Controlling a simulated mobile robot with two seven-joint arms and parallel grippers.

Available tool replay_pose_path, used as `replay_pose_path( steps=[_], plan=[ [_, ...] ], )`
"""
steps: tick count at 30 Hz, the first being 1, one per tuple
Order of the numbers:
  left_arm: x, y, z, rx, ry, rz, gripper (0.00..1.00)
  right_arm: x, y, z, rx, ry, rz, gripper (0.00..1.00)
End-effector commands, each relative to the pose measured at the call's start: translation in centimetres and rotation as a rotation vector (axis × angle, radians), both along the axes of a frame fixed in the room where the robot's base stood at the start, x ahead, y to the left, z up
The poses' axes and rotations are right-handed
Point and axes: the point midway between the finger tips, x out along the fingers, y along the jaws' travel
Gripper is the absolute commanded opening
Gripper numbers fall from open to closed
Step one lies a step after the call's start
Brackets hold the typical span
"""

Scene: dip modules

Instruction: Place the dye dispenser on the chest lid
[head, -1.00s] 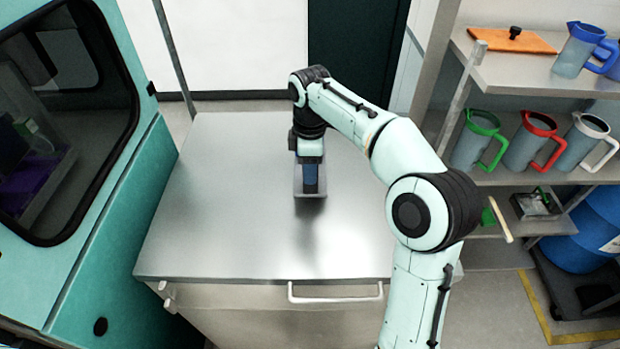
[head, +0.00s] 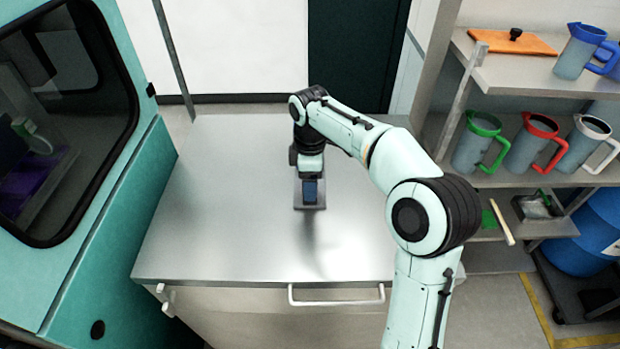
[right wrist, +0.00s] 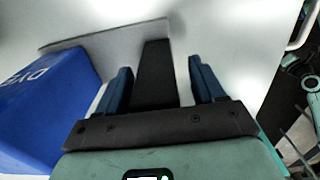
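The dye dispenser is a bright blue box (right wrist: 45,105) with white lettering, on a thin grey base plate (right wrist: 115,42), with a black upright handle (right wrist: 155,75). In the head view its grey base (head: 311,207) shows at the middle of the steel chest lid (head: 220,210); my arm hides most of the rest. The base seems to rest on the lid. My right gripper (head: 310,190) points down at the dispenser. In the right wrist view its dark blue fingers (right wrist: 162,85) stand on both sides of the handle, with a visible gap at the right. My left gripper is not in view.
A teal machine with a dark window (head: 110,200) borders the chest at left. A shelf (head: 560,85) with several jugs stands at right, with a blue drum (head: 590,235) below. The lid around the dispenser is clear. The chest handle (head: 335,297) is at the front.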

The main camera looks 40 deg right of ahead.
Motion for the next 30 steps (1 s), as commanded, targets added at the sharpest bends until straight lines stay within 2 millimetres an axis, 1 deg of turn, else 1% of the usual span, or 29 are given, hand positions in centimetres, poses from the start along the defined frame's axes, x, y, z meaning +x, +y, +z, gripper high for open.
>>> replay_pose_path(
  steps=[2, 5, 8, 15, 18, 21, 25, 30],
  plan=[
    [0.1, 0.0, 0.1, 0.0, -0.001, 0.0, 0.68, 0.0, 0.0, 0.2, -0.001, -0.001, 0.0, 0.68],
    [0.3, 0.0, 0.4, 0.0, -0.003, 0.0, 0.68, 0.1, 0.0, 1.1, -0.001, -0.002, 0.0, 0.68],
    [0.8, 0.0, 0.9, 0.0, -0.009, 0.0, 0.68, 0.1, 0.0, 2.8, 0.0, -0.005, 0.0, 0.68],
    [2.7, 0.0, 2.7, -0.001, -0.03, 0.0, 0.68, 0.2, 0.0, 8.2, -0.001, -0.007, 0.0, 0.68],
    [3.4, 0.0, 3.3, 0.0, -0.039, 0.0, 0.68, 0.2, 0.0, 10.0, 0.0, -0.006, 0.0, 0.68],
    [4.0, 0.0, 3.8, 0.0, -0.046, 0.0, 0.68, 0.1, 0.0, 11.4, 0.0, -0.004, 0.0, 0.68],
    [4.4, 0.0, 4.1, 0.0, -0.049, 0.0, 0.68, 0.1, 0.0, 12.2, 0.0, -0.001, 0.0, 0.68],
    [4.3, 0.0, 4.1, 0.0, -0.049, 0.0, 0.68, 0.0, 0.0, 12.3, 0.0, 0.0, 0.0, 0.68]
  ],
)
